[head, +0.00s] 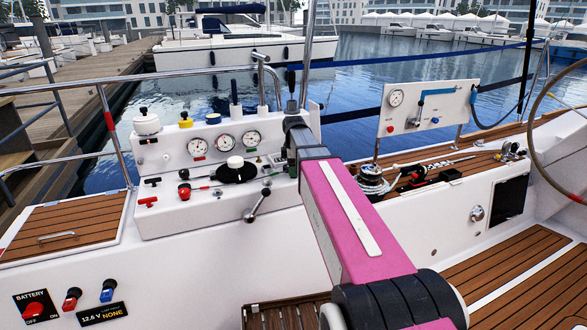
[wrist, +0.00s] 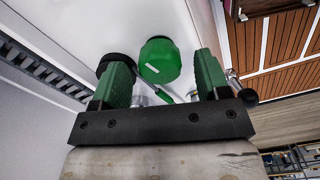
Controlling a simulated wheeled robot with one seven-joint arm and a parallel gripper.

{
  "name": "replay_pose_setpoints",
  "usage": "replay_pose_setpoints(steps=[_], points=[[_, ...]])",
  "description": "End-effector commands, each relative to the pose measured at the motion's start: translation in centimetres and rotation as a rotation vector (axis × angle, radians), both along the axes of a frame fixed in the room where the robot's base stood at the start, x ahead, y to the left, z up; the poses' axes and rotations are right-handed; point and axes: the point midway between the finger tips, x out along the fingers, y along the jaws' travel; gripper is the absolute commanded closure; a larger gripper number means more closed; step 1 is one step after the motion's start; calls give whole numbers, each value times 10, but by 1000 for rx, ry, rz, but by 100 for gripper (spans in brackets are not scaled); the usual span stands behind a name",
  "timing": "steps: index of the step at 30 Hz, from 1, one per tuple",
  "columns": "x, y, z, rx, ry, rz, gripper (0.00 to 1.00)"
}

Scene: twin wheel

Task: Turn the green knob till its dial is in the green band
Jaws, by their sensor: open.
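The green knob (wrist: 158,60) shows in the wrist view with a short pale mark on its face. My gripper (wrist: 163,57) is open, with one green finger on either side of the knob in the picture. Gaps show between the knob and both fingers; I cannot tell whether the fingertips reach around it in depth. In the head view my pink and black arm covers the knob. Three round gauges, left (head: 198,147), middle (head: 225,142) and right (head: 252,138), sit on the white console (head: 165,215); their bands are too small to read.
A winch (head: 371,180) and a white panel (head: 430,108) are to the right. Wooden deck (head: 500,275) lies at lower right.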

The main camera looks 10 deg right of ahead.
Motion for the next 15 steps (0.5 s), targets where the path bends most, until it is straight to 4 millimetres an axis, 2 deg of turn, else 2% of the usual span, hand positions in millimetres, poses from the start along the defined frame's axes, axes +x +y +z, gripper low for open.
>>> replay_pose_setpoints(steps=[6,8,9,11,15], points=[[0,0,0,0,0,0,31],[0,0,0,0,0,0,50],[0,0,0,0,0,0,63],[0,0,0,0,0,0,80],[0,0,0,0,0,-1,80]])
